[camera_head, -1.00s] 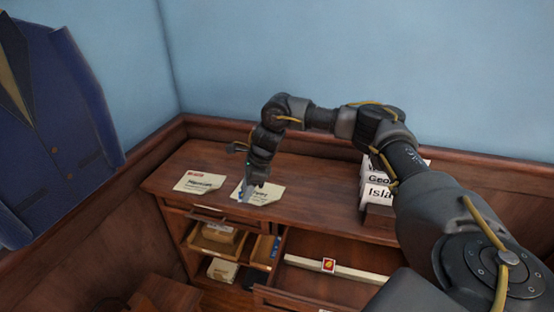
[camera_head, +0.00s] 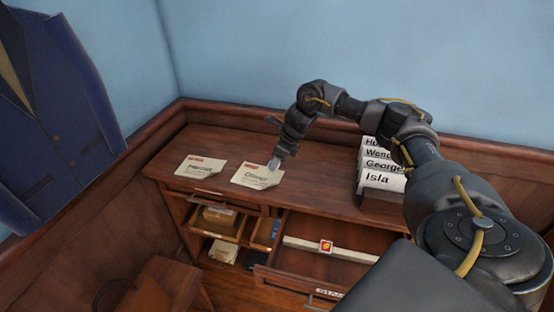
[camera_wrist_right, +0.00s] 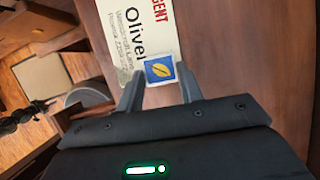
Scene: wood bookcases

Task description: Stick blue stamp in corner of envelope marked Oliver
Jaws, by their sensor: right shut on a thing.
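The envelope marked Oliver (camera_head: 251,177) lies flat on the wooden desk top, with a red mark at its upper left. It also shows in the right wrist view (camera_wrist_right: 130,45). My right gripper (camera_head: 273,164) points down at this envelope's upper right corner. In the right wrist view, the right gripper (camera_wrist_right: 159,80) is shut on the blue stamp (camera_wrist_right: 160,70), which has a yellow leaf picture. The stamp overlaps the envelope's corner beside the name; I cannot tell whether it touches the paper. My left gripper is out of view.
Another envelope (camera_head: 200,167) lies to the left. Name cards (camera_head: 382,170) stand in a holder at the right. An open drawer (camera_head: 318,268) below holds a pale strip with a red stamp (camera_head: 326,247). Open compartments (camera_head: 222,232) sit left of it. A blue jacket (camera_head: 55,110) hangs at the left.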

